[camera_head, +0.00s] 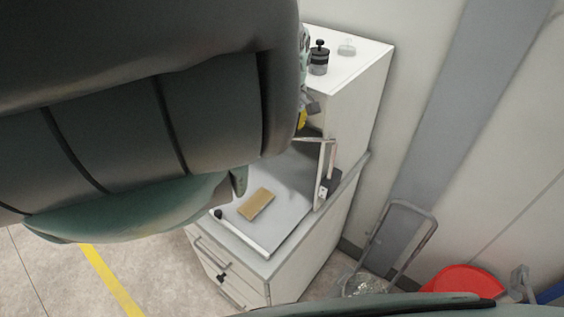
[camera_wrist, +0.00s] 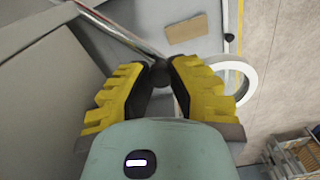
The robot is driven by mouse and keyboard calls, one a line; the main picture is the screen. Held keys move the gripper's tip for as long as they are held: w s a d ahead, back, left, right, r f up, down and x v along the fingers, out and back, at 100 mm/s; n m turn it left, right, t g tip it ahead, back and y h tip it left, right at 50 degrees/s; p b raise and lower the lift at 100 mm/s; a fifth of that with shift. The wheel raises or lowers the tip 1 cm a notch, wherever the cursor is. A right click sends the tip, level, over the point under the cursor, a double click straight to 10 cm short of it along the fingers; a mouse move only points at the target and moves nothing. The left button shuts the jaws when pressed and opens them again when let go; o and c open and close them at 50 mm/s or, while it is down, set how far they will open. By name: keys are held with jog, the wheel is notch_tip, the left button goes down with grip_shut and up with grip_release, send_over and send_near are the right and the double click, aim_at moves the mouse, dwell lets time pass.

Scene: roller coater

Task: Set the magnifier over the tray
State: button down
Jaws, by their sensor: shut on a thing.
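The magnifier's pale ring (camera_wrist: 249,96) shows in the wrist view just right of my gripper (camera_wrist: 160,78), partly behind the right finger. A metal rod (camera_wrist: 118,36) runs from the upper left to a dark round joint between the yellow fingertips. My gripper is shut there, seemingly on the magnifier's dark joint; the exact contact is hidden. The light grey tray (camera_head: 292,185) lies on the cabinet top in the head view, with a tan block (camera_head: 256,204) on it. The block also shows above the fingers in the wrist view (camera_wrist: 187,27). My arm hides most of the gripper in the head view.
A taller white cabinet (camera_head: 358,105) stands behind the tray, with a dark-topped jar (camera_head: 319,57) on it. A grey-framed cart (camera_head: 400,235) and a red round object (camera_head: 468,288) stand at the right. Open floor with a yellow line (camera_head: 112,280) lies at lower left.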

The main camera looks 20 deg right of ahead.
jog(key=shift+s, duration=0.1)
jog(key=c, duration=1.2)
grip_release()
jog(key=shift+f, duration=0.1)
jog(key=o, duration=0.4)
jog(key=shift+a, duration=0.1)
